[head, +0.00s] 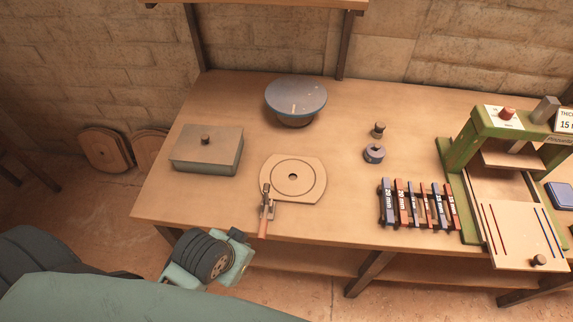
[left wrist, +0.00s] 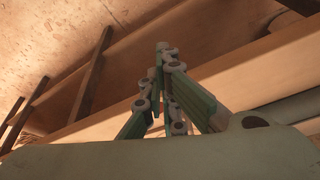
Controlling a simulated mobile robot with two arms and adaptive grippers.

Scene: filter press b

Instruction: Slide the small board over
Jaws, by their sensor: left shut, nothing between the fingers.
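A small light wooden board (head: 292,178) with cut-off sides, a ring groove and a dark centre hole lies on the workbench. A metal clamp with an orange handle (head: 264,225) sits at its front left edge. At the right, a pale board (head: 522,236) with red and blue lines and a dark knob lies at the front of the green press (head: 467,195). My left gripper (left wrist: 160,48) is shut and empty in the left wrist view, below the bench top. In the head view my left wrist is in front of the bench's front edge, apart from both boards. My right gripper is not seen.
On the workbench (head: 340,205) stand a grey lidded box (head: 207,155), a blue-grey round disc (head: 296,97), a small ring (head: 374,154), a dark knob (head: 379,129) and several labelled gauge blocks (head: 418,205). Bench space right of the round-grooved board is clear.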

